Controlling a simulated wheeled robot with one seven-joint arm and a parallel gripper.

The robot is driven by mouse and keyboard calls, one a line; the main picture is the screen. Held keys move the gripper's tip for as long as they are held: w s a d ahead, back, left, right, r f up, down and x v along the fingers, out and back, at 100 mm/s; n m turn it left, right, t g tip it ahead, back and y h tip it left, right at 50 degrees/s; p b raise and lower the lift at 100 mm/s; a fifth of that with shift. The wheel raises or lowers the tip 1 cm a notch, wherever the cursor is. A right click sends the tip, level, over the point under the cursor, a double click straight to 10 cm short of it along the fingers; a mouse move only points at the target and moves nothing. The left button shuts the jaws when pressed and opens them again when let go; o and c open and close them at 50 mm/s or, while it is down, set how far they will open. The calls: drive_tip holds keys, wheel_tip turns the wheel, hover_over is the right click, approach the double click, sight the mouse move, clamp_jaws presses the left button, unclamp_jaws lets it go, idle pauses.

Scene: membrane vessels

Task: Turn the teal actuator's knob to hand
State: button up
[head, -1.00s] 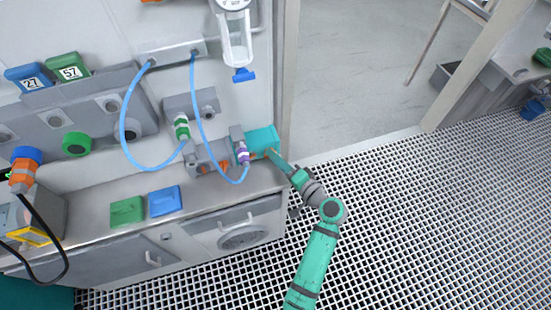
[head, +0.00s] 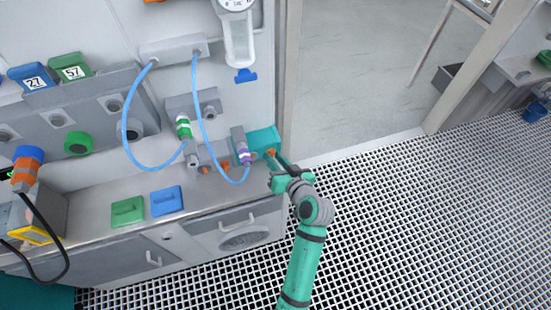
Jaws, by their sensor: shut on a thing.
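The teal actuator (head: 262,138) is a box on the grey valve assembly at the right end of the counter. Its small orange knob (head: 271,152) shows on the side facing my arm. My gripper (head: 275,158) is at the actuator's lower right, shut on the knob. The fingers hide part of the knob, and its pointer or marking is too small to read.
A purple-banded connector (head: 244,155) with a blue hose (head: 203,118) sits just left of the actuator. A door post (head: 288,75) stands behind on the right. The grating floor is clear.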

drive_tip(key=shift+a+r+n+h, duration=0.1)
drive_tip(key=shift+r+n+h, duration=0.05)
drive_tip(key=shift+n+h, duration=0.45)
idle(0.3)
drive_tip(key=o, duration=0.7)
drive_tip(key=v, duration=1)
drive_tip(key=shift+s, duration=0.35)
